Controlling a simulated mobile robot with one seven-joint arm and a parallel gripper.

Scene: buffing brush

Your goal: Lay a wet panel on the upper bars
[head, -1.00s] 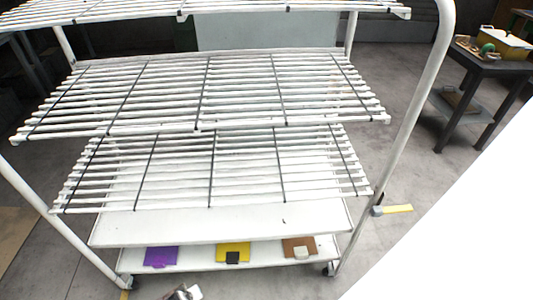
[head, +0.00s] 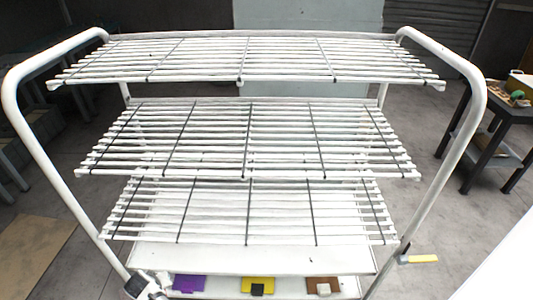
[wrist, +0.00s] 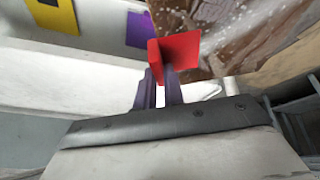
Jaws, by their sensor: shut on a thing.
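In the wrist view my gripper (wrist: 160,88) is shut on a red tab (wrist: 178,50). A brown surface with white specks (wrist: 225,25) lies right behind the tab; I cannot tell if the two are joined. The white trolley rack shows in the head view with upper bars (head: 285,60), middle bars (head: 280,140) and lower bars (head: 270,210), all bare. On its bottom shelf lie a purple panel (head: 189,283), a yellow panel (head: 258,282) with a black tab, and a brown panel (head: 322,285) with a pale tab. The purple panel also shows in the wrist view (wrist: 138,30).
White tube posts (head: 470,130) rise on both sides of the rack. A yellow-handled lever (head: 420,259) sticks out at the right post. A dark table (head: 497,115) with small items stands at the right. A beige board (head: 28,255) lies on the floor at the left.

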